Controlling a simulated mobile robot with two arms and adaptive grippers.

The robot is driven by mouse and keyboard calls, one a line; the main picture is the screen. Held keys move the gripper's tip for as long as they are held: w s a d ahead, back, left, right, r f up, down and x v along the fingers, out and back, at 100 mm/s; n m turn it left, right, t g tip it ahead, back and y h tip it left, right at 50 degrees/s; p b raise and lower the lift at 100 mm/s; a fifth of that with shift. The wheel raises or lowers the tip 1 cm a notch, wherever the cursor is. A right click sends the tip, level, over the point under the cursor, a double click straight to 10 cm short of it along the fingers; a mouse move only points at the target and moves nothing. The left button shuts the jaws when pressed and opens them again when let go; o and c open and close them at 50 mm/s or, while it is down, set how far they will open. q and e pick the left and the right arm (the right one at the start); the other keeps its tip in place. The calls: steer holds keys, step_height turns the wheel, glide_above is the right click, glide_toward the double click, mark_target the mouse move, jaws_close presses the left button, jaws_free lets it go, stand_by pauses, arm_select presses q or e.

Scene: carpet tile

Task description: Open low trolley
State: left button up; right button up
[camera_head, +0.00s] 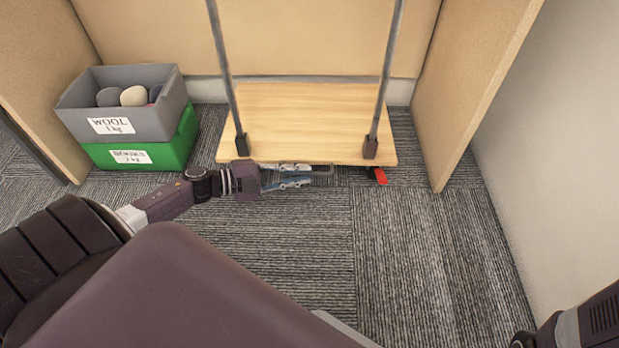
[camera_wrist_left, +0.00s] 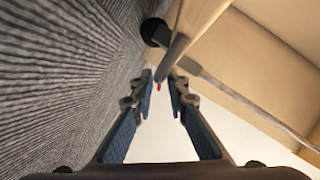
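The low trolley has a light wooden deck (camera_head: 300,115) with two grey uprights rising from it. A small grey metal bracket or handle (camera_head: 331,172) shows under its front edge, and a red tab (camera_head: 379,176) sticks out further right. My left gripper (camera_head: 309,175) is at the front edge, just below the deck, pointing right with its fingers apart. In the left wrist view the fingers (camera_wrist_left: 163,80) are open with a gap. A grey bar (camera_wrist_left: 171,60) lies at or just beyond the tips; contact is unclear. My right gripper is out of view.
A grey crate labelled wool (camera_head: 155,122) is stacked on a green crate (camera_head: 165,154) left of the trolley. Wooden panels stand behind and at both sides, the right panel (camera_head: 465,85) close to the deck. The carpet (camera_head: 410,250) in front is clear.

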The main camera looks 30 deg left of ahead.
arm_select(q)
steer(key=shift+b+x, duration=0.55)
steer(key=shift+x, duration=0.85)
steer(key=shift+a, duration=0.1)
steer(key=shift+c, duration=0.2)
jaws_close()
steer(key=shift+s, duration=0.1)
